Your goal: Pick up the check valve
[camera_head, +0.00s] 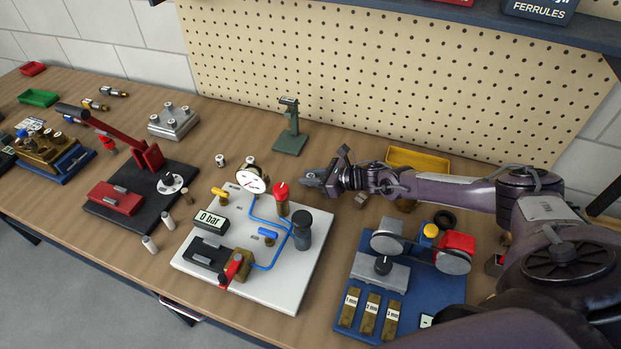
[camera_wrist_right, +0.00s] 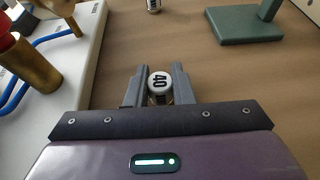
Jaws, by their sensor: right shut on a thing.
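My right gripper (camera_head: 313,178) is low over the table, just right of the white test board. In the wrist view its jaws (camera_wrist_right: 157,74) are closed on a small white-topped part (camera_wrist_right: 160,82) with a black mark like "40" and a brass-coloured body below. Whether this is the check valve I cannot tell for certain. In the head view the part is hidden by the gripper. Two small brass-and-black fittings (camera_head: 95,105) lie at the far left. My left gripper is not in view.
The white test board (camera_head: 312,262) with gauge (camera_head: 251,180) and blue tubing is left of the gripper. A green stand (camera_head: 290,141) is behind, a yellow bin (camera_head: 418,159) behind the arm, and a blue board (camera_head: 410,310) with rollers at front right. The pegboard bounds the back.

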